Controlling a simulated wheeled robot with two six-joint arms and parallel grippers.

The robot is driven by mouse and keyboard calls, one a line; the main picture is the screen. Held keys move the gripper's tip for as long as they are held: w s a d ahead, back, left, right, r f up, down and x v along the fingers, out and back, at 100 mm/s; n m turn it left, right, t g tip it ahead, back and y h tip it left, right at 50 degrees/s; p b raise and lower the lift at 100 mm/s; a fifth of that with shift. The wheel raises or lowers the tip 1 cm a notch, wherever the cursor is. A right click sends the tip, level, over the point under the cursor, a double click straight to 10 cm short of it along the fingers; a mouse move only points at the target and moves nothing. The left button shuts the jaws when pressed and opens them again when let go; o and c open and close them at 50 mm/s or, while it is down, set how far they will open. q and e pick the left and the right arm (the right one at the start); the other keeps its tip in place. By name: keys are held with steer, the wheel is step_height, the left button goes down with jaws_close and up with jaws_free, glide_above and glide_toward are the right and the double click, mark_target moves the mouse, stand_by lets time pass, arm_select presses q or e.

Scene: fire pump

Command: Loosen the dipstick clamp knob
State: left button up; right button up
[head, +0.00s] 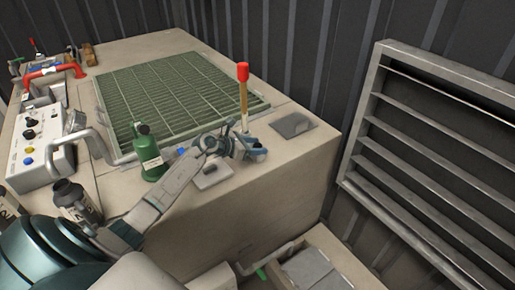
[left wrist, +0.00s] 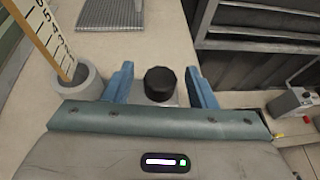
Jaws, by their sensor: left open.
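The black clamp knob (left wrist: 160,84) shows in the left wrist view, between the two blue fingers of my left gripper (left wrist: 160,70). The fingers are open, with a gap on each side of the knob. In the head view my left gripper (head: 251,148) is at the foot of the dipstick (head: 243,104), which stands upright with a red top. There the gripper largely hides the clamp. In the left wrist view the dipstick's numbered scale (left wrist: 52,42) rises from a grey collar (left wrist: 78,92), left of the knob. My right gripper is not in view.
A green bottle (head: 149,155) stands near my left forearm. A green grating (head: 180,95) covers much of the tank top, with a white control box (head: 40,145) on the left. A flat grey plate (head: 293,125) lies right of the dipstick. A slatted metal rack (head: 435,150) stands at right.

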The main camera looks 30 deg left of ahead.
arm_select(q)
steer(key=shift+w+d+f, duration=0.15)
steer(key=shift+w+d, duration=0.1)
steer(key=shift+w, duration=0.1)
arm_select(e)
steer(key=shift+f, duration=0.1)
arm_select(q)
steer(key=shift+c, duration=0.4)
steer(key=c, duration=0.9)
steer(key=p, duration=0.1)
steer(key=n+y+p, duration=0.1)
steer(key=p, duration=0.1)
steer(key=shift+r+t, duration=0.25)
steer(key=shift+t, duration=0.05)
steer(key=shift+f+n+p, duration=0.15)
steer(key=shift+n+p, duration=0.15)
steer(key=shift+f+y, duration=0.1)
steer(key=shift+y, duration=0.2)
steer(key=o, duration=1)
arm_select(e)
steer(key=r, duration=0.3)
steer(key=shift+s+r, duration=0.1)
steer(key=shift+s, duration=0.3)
arm_select(q)
steer(key=shift+s+a, duration=0.1)
steer(key=shift+s, duration=0.05)
